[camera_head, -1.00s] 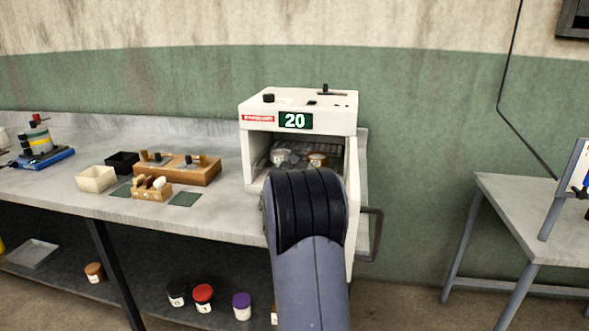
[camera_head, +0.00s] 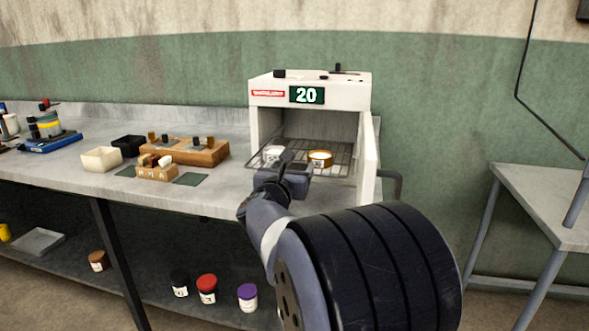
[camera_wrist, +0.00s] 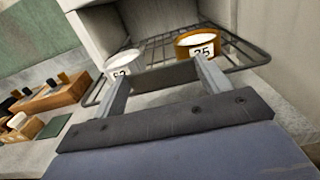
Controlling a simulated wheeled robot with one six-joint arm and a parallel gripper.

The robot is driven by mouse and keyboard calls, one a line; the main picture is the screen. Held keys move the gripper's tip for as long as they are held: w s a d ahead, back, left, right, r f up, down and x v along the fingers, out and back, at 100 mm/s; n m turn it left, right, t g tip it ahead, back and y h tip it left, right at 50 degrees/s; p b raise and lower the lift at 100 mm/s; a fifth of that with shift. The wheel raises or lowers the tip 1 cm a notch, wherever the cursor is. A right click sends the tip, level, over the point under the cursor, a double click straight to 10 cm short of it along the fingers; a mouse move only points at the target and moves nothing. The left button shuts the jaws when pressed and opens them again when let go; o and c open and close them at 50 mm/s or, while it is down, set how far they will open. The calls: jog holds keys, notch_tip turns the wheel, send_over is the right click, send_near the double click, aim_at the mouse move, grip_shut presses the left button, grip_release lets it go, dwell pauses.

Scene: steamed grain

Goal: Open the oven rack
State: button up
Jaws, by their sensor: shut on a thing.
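The white oven (camera_head: 310,90) stands on the bench with its door (camera_head: 367,165) open at the right side. Its wire rack (camera_head: 340,166) sticks out of the front opening and shows in the wrist view (camera_wrist: 155,50). On the rack stand a white cup (camera_head: 273,153) at the left and a brown cup (camera_head: 320,158) with pale contents at the right; both show in the wrist view, the white one (camera_wrist: 122,62) and the brown one (camera_wrist: 198,46). My gripper (camera_head: 287,170) is at the rack's front edge, shut on it; the fingers (camera_wrist: 163,75) partly hide the grip.
Left of the oven on the bench are a wooden weight block (camera_head: 195,155), a small wooden holder (camera_head: 157,173), a white tray (camera_head: 101,160) and a black tray (camera_head: 128,146). Lidded jars stand on the shelf below. Another table (camera_head: 550,205) is at the right.

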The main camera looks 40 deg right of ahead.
jog(key=shift+s+a, duration=0.25)
jog(key=o, duration=1.4)
jog(key=v, duration=1)
jog(key=shift+s+a, duration=0.2)
jog(key=shift+a, duration=0.1)
jog(key=x, duration=1.1)
jog(key=shift+w+d, duration=0.2)
jog(key=shift+d, duration=0.05)
jog(key=shift+a, duration=0.15)
